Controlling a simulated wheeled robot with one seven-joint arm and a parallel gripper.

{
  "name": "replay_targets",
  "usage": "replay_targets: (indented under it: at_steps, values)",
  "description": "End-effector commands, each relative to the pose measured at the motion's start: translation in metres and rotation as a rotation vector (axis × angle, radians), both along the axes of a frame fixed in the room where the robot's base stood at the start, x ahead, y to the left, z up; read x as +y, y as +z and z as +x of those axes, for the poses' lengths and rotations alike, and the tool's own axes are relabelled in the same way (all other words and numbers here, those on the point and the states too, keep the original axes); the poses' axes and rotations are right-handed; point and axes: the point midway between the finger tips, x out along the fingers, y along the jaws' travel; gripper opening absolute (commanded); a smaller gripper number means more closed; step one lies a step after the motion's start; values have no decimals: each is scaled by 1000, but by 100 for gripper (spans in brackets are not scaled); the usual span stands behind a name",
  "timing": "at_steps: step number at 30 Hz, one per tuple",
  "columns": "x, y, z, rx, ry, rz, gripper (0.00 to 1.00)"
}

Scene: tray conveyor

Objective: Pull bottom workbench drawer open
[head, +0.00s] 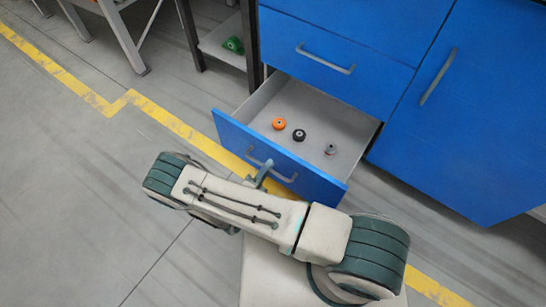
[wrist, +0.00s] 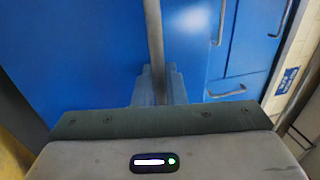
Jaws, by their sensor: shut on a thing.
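The bottom drawer (head: 276,162) of the blue workbench stands well out from the cabinet in the head view. Its grey inside shows an orange round part (head: 279,124), a black one (head: 299,135) and a small grey one (head: 330,149). My gripper (head: 262,173) is at the drawer's front and shut on its grey bar handle (head: 285,177). My arm hides part of the drawer front. In the wrist view the handle bar (wrist: 155,50) runs up from between my fingers, close against the blue front.
A closed drawer (head: 330,60) with a bar handle is above, and a closed blue door (head: 470,110) is to the right. A dark-legged rack (head: 222,45) holding a green item stands to the left. The grey floor with yellow lines (head: 120,102) is clear at left.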

Motion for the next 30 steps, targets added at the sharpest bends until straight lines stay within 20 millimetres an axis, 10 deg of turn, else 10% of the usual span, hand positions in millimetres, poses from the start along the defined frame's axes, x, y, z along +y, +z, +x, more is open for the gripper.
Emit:
replay_targets:
  at_steps: [21, 23, 30]
  values:
    - [17, 0, -22, -1, 3, 5, 0]
    - [17, 0, -22, 0, 3, 4, 26]
    - [16, 0, -22, 0, 1, 2, 26]
